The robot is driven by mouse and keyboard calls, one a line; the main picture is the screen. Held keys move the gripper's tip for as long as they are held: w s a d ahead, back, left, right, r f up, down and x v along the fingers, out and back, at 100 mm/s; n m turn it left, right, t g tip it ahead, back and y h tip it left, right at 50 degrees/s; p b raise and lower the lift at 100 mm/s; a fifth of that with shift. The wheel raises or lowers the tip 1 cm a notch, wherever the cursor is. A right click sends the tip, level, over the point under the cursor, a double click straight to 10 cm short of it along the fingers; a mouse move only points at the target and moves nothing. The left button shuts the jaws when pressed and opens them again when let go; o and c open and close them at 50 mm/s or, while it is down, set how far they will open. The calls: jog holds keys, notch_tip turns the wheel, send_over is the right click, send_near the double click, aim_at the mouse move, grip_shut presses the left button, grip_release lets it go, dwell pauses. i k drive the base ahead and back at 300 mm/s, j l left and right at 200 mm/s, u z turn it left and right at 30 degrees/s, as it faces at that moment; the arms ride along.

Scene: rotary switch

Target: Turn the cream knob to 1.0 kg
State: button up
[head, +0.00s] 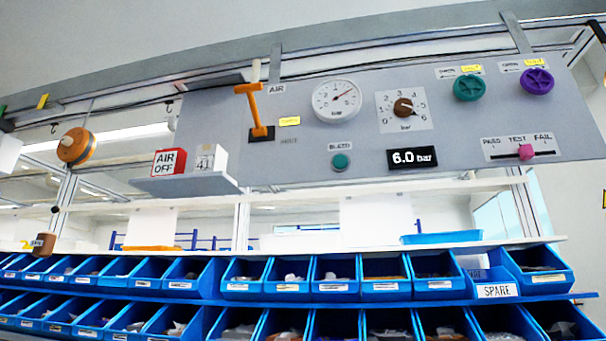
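I see no cream knob and no kg scale in the head view. The panel (365,150) carries a brown knob (403,107) on a scale marked in bar. A green knob (469,88) and a purple knob (537,81) sit at its upper right. A round gauge (337,99) and a display (412,158) reading 6.0 bar are also on it. My gripper is not in view.
An orange lever (257,112), a teal button (340,161) and a pink slider (526,151) are on the panel. An orange reel (76,147) hangs at the left. Blue bins (335,289) fill the shelves below. A small ledge (185,184) juts out with an AIR OFF block (168,163).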

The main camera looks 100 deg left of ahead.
aim_at(66, 141)
jog(key=i+l+u, duration=0.1)
jog(key=u, duration=1.2)
jog(key=i+l, duration=0.05)
jog(key=l, duration=0.05)
